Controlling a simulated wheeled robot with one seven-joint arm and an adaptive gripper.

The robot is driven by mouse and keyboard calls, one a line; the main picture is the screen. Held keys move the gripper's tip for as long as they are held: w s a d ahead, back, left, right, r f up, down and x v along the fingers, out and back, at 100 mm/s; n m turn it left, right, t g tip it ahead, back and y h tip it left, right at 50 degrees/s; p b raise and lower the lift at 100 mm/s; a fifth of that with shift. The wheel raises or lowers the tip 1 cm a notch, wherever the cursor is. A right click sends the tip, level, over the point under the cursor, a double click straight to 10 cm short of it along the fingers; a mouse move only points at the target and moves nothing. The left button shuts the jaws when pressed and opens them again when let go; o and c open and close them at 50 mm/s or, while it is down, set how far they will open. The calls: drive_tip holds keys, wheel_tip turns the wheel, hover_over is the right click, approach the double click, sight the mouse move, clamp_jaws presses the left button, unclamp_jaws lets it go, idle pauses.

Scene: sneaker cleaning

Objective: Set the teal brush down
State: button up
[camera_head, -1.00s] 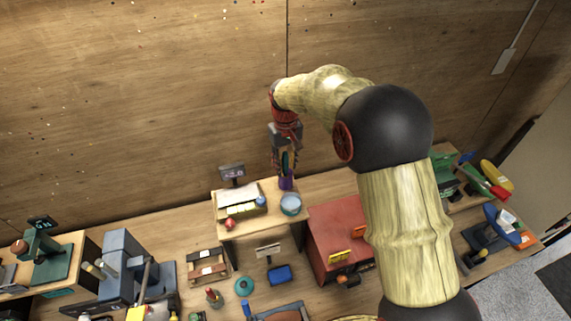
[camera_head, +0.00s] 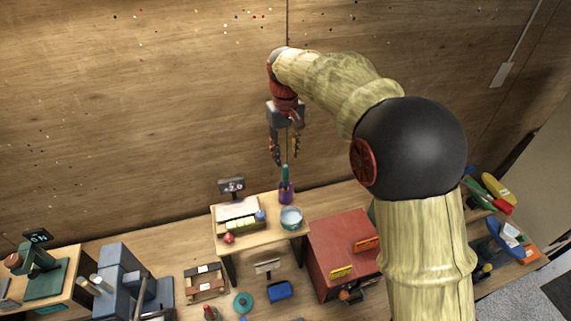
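The teal brush (camera_head: 285,174) stands upright in a purple cup (camera_head: 286,194) at the back of the small raised wooden stand (camera_head: 262,238). My gripper (camera_head: 284,161) is above the cup, pointing down. Its two fingers are spread apart, with one on each side above the brush's top. Nothing shows between the fingers. The lower part of the brush is hidden inside the cup.
On the stand, a light blue round bowl (camera_head: 291,218) is at the cup's front right. A tray (camera_head: 238,215) and a small red object (camera_head: 229,238) are to the left. A small display (camera_head: 231,186) stands behind. A red box (camera_head: 343,245) is right of the stand.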

drive_tip(key=shift+s+d+r, duration=0.1)
drive_tip(key=shift+s+r, duration=0.05)
drive_tip(key=shift+r, duration=0.55)
drive_tip(key=s+d+r+m+t, duration=0.1)
drive_tip(key=s+d+r, duration=0.35)
drive_tip(key=s, duration=0.35)
drive_tip(key=s+d+r+m+t, duration=0.1)
drive_tip(key=s+d+r+t, duration=0.15)
drive_tip(key=s+r, duration=0.4)
drive_tip(key=s+d+f+m+t, duration=0.1)
drive_tip(key=s+d+f, duration=0.1)
drive_tip(key=s, duration=0.7)
drive_tip(key=s+d+f+m+t, duration=0.1)
drive_tip(key=s+d+f, duration=0.2)
drive_tip(key=s, duration=0.6)
drive_tip(key=shift+s+d+f, duration=0.25)
drive_tip(key=shift+f, duration=0.15)
